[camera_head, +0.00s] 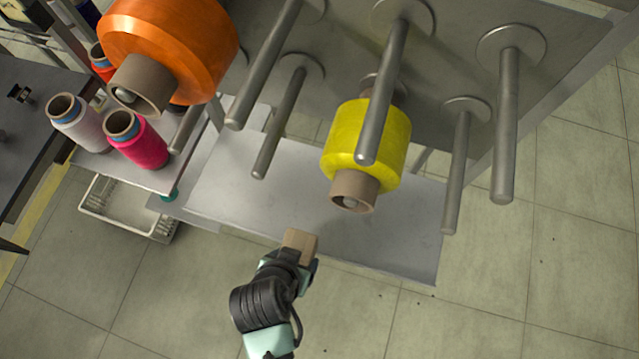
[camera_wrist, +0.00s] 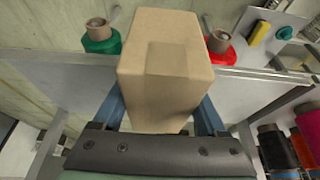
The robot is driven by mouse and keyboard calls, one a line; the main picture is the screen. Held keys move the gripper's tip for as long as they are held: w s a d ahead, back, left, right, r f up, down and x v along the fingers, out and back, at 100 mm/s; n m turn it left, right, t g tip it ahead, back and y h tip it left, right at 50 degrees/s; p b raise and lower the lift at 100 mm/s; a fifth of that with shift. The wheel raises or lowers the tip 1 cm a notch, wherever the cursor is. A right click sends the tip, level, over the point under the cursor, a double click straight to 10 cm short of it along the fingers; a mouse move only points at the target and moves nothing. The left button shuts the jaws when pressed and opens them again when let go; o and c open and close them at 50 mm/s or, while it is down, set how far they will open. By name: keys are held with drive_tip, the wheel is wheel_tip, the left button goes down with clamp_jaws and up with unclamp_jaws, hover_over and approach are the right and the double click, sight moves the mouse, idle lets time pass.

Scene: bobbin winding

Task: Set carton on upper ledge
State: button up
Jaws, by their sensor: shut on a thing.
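A small tan carton (camera_head: 300,242) is in my gripper (camera_head: 289,260) at the front edge of a wide, flat grey ledge (camera_head: 240,190). In the wrist view the carton (camera_wrist: 165,60) fills the space between the two fingers of my gripper (camera_wrist: 162,112), which is shut on it. The ledge lies below several metal pegs. In the head view the carton overlaps the ledge's front edge; I cannot tell whether it touches. The wrist view shows a grey surface (camera_wrist: 60,78) on both sides of the carton.
A yellow spool (camera_head: 366,140) on a peg hangs above the ledge. A large orange spool (camera_head: 180,45) is at upper left. Pink (camera_head: 140,148) and white (camera_head: 82,125) cones stand on a left shelf. A white crate (camera_head: 128,218) is below. The visible ledge top looks clear.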

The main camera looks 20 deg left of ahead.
drive_tip(key=w, duration=0.5)
drive_tip(key=w+p, duration=0.1)
drive_tip(key=w, duration=0.4)
drive_tip(key=shift+w+d, duration=0.2)
drive_tip(key=shift+w, duration=0.15)
drive_tip(key=w+p, duration=0.1)
drive_tip(key=w, duration=0.2)
drive_tip(key=shift+w+r, duration=0.1)
drive_tip(key=shift+w, duration=0.15)
drive_tip(key=shift+s+f, duration=0.1)
drive_tip(key=shift+f, duration=0.75)
drive_tip(key=shift+d+f, duration=0.1)
drive_tip(key=shift+f, duration=0.05)
drive_tip(key=o, duration=1.5)
